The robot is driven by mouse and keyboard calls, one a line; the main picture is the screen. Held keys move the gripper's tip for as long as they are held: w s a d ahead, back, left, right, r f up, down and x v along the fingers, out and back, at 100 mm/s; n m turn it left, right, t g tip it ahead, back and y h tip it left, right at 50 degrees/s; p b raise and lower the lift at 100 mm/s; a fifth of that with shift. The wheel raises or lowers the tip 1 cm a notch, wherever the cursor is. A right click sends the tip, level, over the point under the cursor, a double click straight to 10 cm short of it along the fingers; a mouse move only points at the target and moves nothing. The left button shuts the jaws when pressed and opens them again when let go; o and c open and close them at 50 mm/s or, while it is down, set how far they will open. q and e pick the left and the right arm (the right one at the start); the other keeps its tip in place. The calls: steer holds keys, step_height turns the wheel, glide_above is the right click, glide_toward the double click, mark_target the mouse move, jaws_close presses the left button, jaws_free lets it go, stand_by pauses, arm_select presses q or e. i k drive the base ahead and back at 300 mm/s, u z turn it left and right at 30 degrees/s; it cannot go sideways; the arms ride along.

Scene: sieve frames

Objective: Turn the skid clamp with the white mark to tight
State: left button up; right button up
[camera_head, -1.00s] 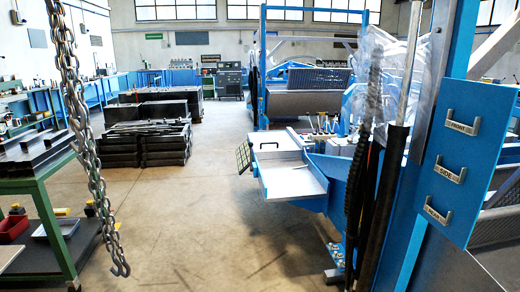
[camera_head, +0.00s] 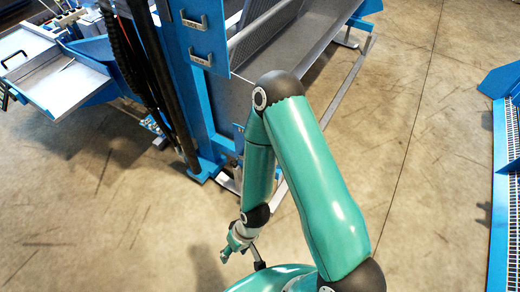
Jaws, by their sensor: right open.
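My right arm, teal with black joints, rises from the bottom right, bends at the elbow and comes down again. Its small, dark gripper (camera_head: 258,264) hangs near the bottom middle over the floor, apart from the blue machine. It is open, and I see nothing in it. The blue machine (camera_head: 212,145) stands upper left on pale skid rails (camera_head: 345,90). Small metal parts (camera_head: 152,124) sit low on its left side, too small to tell apart. I cannot make out a skid clamp with a white mark. My left gripper is not in view.
A blue panel with metal handles (camera_head: 201,57) is on the machine. A metal tray (camera_head: 62,88) juts out at left. Dark hoses (camera_head: 128,60) run down the frame. A blue structure (camera_head: 500,190) stands at the right edge. The concrete floor (camera_head: 430,120) between is clear.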

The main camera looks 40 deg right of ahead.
mark_target(233, 164)
steer(key=u, duration=1.5)
steer(key=i, duration=0.1)
steer(key=z, duration=2.7)
